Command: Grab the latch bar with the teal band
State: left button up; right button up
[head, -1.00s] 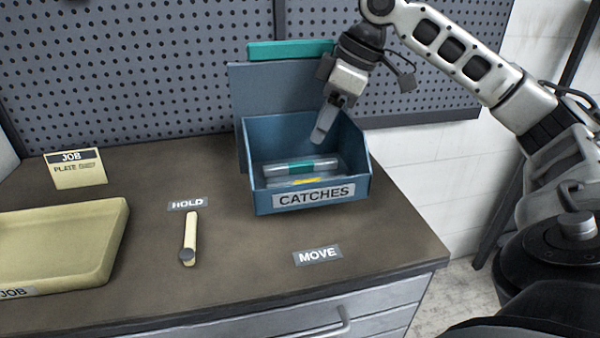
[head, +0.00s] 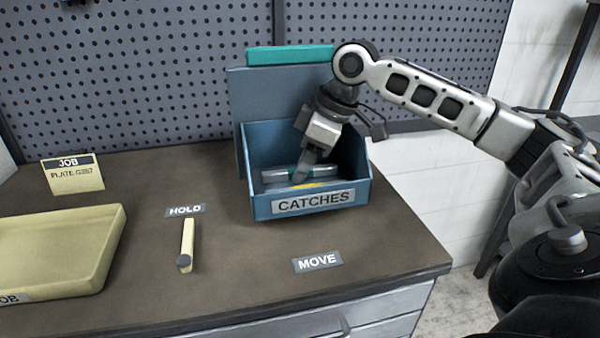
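The blue bin labelled CATCHES (head: 262,207) stands at the back of the bench. Inside it lies the grey latch bar with the teal band (head: 275,174); its middle is largely covered by my gripper. A second bar with a yellow band (head: 313,185) lies in front of it, mostly hidden by the bin's front wall. My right gripper (head: 302,178) points down into the bin, with its fingertips at the teal-banded bar. I cannot tell whether the fingers are open or closed on it. My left gripper is not in view.
A cream tray (head: 118,235) lies at the left, with a JOB card (head: 73,174) behind it. A small cream bar (head: 187,243) lies by the HOLD label (head: 185,210). The bench around the MOVE label (head: 317,261) is clear. A pegboard (head: 180,70) rises behind.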

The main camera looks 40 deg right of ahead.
grip_shut()
jog(key=shift+r, duration=0.1)
